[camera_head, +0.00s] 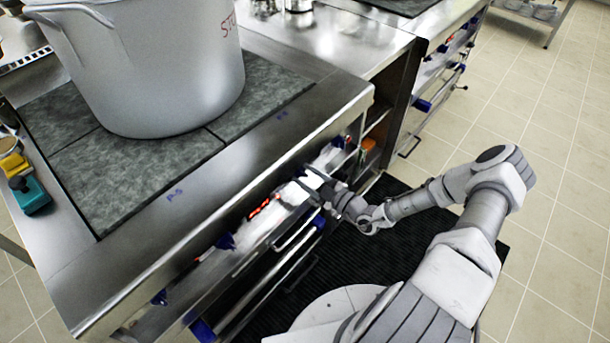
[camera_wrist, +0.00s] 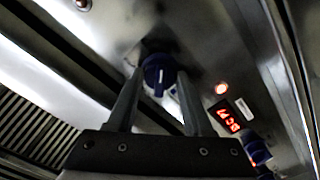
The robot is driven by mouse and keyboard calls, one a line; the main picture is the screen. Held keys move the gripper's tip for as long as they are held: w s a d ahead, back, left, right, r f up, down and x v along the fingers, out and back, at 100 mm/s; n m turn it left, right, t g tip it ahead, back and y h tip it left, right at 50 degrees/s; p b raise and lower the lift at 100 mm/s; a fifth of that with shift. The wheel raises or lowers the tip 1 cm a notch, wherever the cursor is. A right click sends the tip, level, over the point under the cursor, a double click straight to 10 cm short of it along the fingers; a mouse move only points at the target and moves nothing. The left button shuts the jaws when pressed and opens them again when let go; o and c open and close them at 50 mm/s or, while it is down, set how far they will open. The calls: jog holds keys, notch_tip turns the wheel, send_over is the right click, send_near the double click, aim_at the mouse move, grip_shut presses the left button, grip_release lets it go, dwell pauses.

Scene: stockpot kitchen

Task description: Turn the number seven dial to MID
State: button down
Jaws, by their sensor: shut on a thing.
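A blue dial (camera_wrist: 157,72) with a white pointer mark sits on the steel front panel in the wrist view. The mark points roughly down in that picture. My gripper (camera_wrist: 158,78) has one finger on each side of the dial and is shut on it. In the head view my gripper (camera_head: 312,183) reaches the front panel of the stove, and the dial is mostly hidden there. No legible number or MID mark shows beside the dial.
Another blue dial (camera_wrist: 257,152) is at lower right. A large stockpot (camera_head: 150,70) stands on the stove top. Handle rails (camera_head: 300,228) run below the panel. Tiled floor (camera_head: 555,200) is clear at right.

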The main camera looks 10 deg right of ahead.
jog(key=m, duration=0.4)
jog(key=shift+m, duration=0.4)
dwell(0.4)
jog(key=shift+c, duration=1.5)
grip_release()
jog(key=v, duration=1.7)
jog(key=shift+s+d, duration=0.15)
